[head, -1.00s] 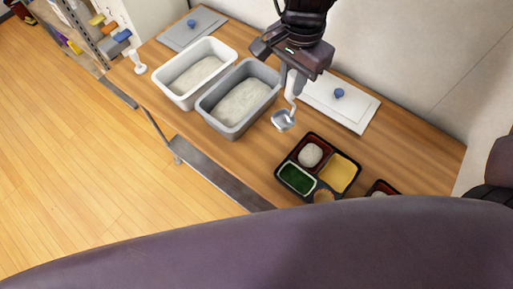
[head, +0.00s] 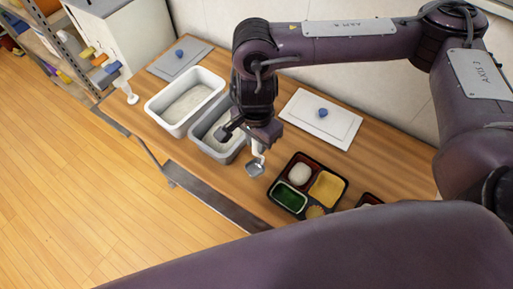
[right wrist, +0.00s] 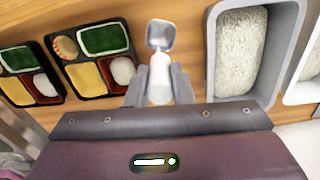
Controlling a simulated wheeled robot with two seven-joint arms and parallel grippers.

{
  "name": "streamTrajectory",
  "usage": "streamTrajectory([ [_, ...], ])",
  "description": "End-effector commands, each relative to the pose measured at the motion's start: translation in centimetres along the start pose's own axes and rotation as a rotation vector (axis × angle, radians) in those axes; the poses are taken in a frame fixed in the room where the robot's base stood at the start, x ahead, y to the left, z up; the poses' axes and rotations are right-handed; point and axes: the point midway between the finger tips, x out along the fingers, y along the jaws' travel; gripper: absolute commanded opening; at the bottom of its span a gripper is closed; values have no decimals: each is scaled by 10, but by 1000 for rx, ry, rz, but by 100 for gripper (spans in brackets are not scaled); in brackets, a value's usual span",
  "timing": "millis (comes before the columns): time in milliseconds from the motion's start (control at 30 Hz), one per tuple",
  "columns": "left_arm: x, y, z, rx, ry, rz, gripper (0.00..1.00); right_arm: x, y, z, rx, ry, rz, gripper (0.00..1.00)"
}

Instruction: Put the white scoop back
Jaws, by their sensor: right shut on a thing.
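A scoop with a white handle and a grey metal head (head: 256,167) is in my right gripper (head: 247,139). In the right wrist view the scoop's white handle (right wrist: 159,92) is between the two fingers of the right gripper (right wrist: 160,86), which is shut on it, and the head points away. The scoop hangs above the table, between the grey tub (head: 219,154) and the bento tray (head: 282,184). A second white-handled tool (head: 127,91) stands at the table's left end. My left gripper is not in view.
A white tub (head: 165,117) holds pale grains, as does the grey tub, which my right gripper partly covers. A grey lid (head: 172,66) and a white lid (head: 298,123) lie behind. A second tray (right wrist: 15,60) sits beside the first. Bare wood (head: 215,181) shows in front of the tubs.

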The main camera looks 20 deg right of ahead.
Motion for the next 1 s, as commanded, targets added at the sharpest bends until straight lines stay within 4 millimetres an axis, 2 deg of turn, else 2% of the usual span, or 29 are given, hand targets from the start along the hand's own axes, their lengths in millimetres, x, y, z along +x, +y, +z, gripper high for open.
streamTrajectory([
  [167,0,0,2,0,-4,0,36,12,0,0,0,0,1,0],
  [433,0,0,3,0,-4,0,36,42,0,0,1,-1,1,0],
  [867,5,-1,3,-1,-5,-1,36,50,0,0,-1,1,-1,0],
  [900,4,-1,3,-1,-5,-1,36,49,0,0,0,1,0,23],
  [1000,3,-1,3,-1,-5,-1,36,48,0,0,0,1,0,36],
])
